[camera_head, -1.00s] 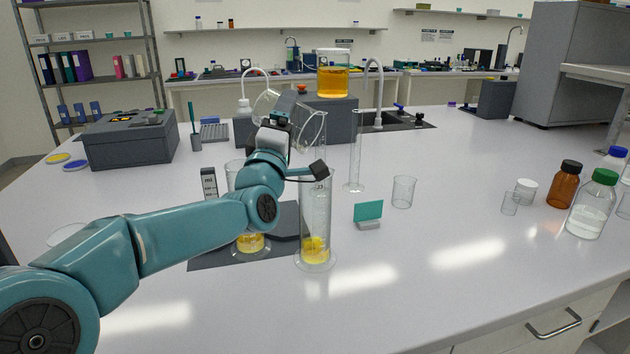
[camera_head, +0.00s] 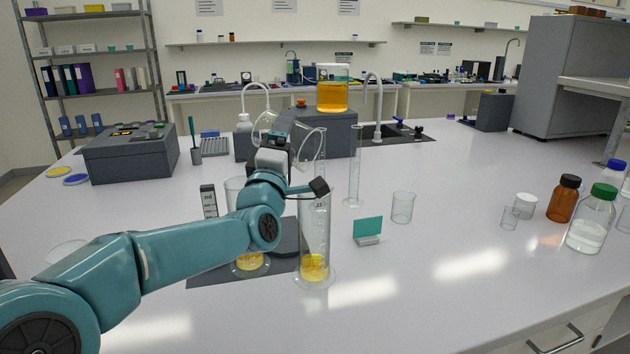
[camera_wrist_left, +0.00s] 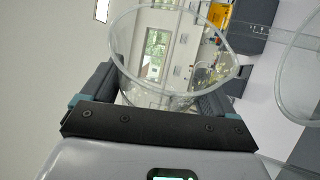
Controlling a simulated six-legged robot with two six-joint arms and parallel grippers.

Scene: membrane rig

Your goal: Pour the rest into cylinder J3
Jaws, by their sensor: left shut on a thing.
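Cylinder J3 (camera_head: 316,235) stands upright on the bench in the head view, with yellow liquid (camera_head: 314,266) at its bottom. My left gripper (camera_head: 279,138) is above and slightly left of its mouth, shut on a clear glass beaker (camera_head: 263,126). In the left wrist view the beaker (camera_wrist_left: 165,45) sits between the fingers, and I see no coloured liquid in it. A large clear rim (camera_wrist_left: 297,75) lies right of it, apart. My forearm partly hides another glass vessel (camera_head: 235,190) with yellow liquid at its bottom. My right gripper is not in view.
A jar of orange liquid (camera_head: 332,92) stands on a grey box (camera_head: 338,135) behind. A slim empty cylinder (camera_head: 355,175), a small empty beaker (camera_head: 403,207) and a teal card (camera_head: 367,229) stand right of J3. Bottles stand far right; the bench front right is clear.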

